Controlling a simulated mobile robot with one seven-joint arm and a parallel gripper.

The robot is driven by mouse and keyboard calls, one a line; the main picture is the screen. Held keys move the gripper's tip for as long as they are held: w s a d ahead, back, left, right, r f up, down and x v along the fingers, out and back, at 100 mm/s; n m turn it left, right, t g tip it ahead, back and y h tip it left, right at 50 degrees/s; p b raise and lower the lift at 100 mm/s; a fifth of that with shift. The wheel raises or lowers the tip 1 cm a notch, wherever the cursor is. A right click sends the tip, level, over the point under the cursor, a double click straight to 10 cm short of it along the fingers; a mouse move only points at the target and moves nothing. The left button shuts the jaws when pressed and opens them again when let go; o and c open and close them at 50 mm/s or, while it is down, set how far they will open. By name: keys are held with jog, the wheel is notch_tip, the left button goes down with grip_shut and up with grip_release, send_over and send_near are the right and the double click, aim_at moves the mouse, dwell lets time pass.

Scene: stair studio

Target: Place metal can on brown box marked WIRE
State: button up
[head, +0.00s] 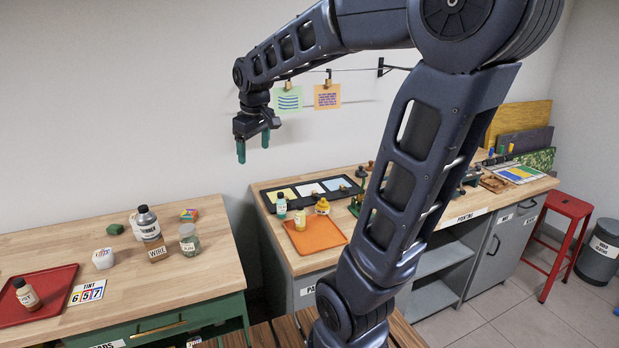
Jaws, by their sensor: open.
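A silver metal can (147,223) with a dark cap and a white label stands upright on the left workbench side. The brown box marked WIRE (157,253) is directly below the can in the picture. The can's base meets the box's top edge, and I cannot tell whether it rests on the box or stands just behind it. My gripper (253,149) is open and empty, with its green fingers pointing down. It hangs high in front of the wall, to the right of the can and well apart from it.
The left wooden bench (190,284) also holds a red tray (55,299) with a bottle, a white pot (102,259), and a glass jar (189,240) close beside the box. The right bench has an orange tray (317,241) with bottles. A gap separates the benches.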

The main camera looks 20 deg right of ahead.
jog(key=s+d+f+m, duration=0.2)
jog(key=s+d+m, duration=0.1)
jog(key=s+d, duration=0.2)
jog(key=s+d+f+m+t, duration=0.1)
jog(key=s+d+m, duration=0.3)
jog(key=s, duration=0.6)
jog(key=shift+s+d+f+t, duration=0.25)
jog(key=shift+d+f+t, duration=0.05)
jog(key=shift+d+f, duration=0.3)
